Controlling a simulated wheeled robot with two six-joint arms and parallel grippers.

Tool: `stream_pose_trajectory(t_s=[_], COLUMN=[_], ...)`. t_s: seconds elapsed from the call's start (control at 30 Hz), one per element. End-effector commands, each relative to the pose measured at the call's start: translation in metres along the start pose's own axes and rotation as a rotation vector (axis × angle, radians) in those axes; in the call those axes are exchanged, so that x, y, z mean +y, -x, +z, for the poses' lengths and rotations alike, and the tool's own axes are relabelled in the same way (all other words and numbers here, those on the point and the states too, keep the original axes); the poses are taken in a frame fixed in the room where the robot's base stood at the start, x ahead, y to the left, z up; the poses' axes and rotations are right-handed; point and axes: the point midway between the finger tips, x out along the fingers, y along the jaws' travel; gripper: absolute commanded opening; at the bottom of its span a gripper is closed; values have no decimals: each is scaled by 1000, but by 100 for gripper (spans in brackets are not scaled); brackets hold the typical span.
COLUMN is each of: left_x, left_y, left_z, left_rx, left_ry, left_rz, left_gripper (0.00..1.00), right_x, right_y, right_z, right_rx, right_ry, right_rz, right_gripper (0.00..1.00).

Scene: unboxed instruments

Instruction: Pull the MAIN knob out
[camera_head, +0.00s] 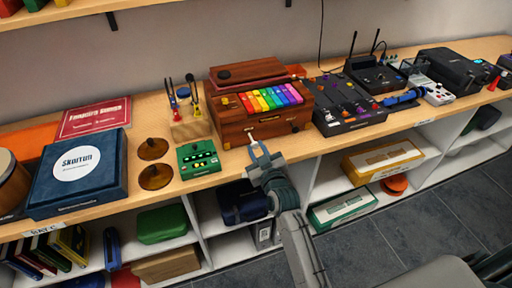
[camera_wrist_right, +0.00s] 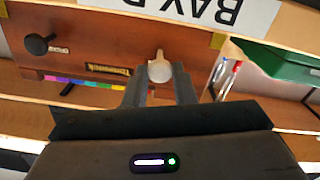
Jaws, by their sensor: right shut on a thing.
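The wooden instrument (camera_head: 262,108) with rainbow-coloured keys stands at the front edge of the shelf top in the head view. Its front face (camera_wrist_right: 110,50) shows upside down in the right wrist view. A pale round-ended knob (camera_wrist_right: 159,70) sticks out of that face. My right gripper (camera_head: 260,152) reaches the face from the front, and its fingers (camera_wrist_right: 160,92) are shut on the pale knob. A black knob (camera_wrist_right: 38,44) with a small unreadable label beside it is on the same face, apart from the gripper. I cannot read a MAIN label. My left gripper is out of view.
A green box with knobs (camera_head: 199,158) stands just left of the instrument. A black mixer-like panel (camera_head: 348,103) stands close on its right. A blue box (camera_head: 80,172) lies farther left.

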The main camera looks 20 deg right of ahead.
Motion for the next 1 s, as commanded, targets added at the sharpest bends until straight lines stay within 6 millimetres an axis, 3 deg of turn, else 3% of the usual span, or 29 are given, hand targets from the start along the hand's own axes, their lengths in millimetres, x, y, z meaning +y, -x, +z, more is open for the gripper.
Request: stream_pose_trajectory(t_s=[0.07,0.1,0.2,0.57,1.0], left_x=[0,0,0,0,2], left_y=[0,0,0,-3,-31], left_z=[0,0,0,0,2], left_rx=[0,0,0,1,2], left_ry=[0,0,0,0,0], left_rz=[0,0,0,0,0], left_gripper=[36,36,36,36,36], right_x=[-1,-1,-1,-1,-1], right_y=[0,0,0,6,87], right_z=[2,2,2,2,5], right_rx=[-4,-4,-4,-2,-4], right_ry=[0,0,0,-1,-2], right_rz=[-1,-2,-1,-1,-1], right_gripper=[0,29,46,46,46])
